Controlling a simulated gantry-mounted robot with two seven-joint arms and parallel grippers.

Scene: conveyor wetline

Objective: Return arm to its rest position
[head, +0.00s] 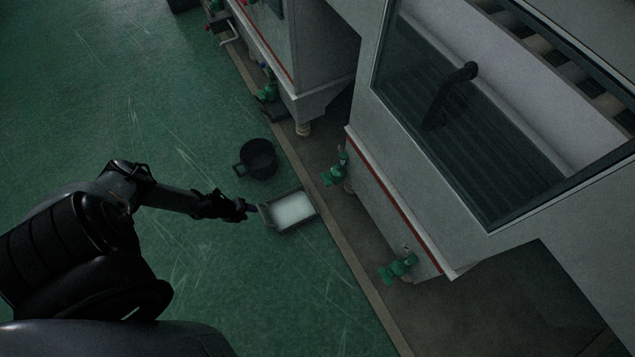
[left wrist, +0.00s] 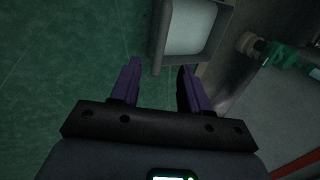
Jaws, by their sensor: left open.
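My left arm (head: 170,195) reaches in from the left in the head view. Its gripper (head: 250,208) is beside the left end of a grey tray (head: 316,213) with a pale white inside. In the left wrist view the gripper (left wrist: 160,88) shows two purple fingers spread apart with nothing between them. The tray (left wrist: 158,45) lies beyond the fingertips there. The head view does not settle whether the gripper touches the tray's rim. My right gripper is not in view.
A black bucket (head: 257,158) stands on the green floor (head: 200,60) near the tray. Large grey machines (head: 400,210) with green valves (head: 398,267) line the right side, along a floor kerb. The floor on the left is open.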

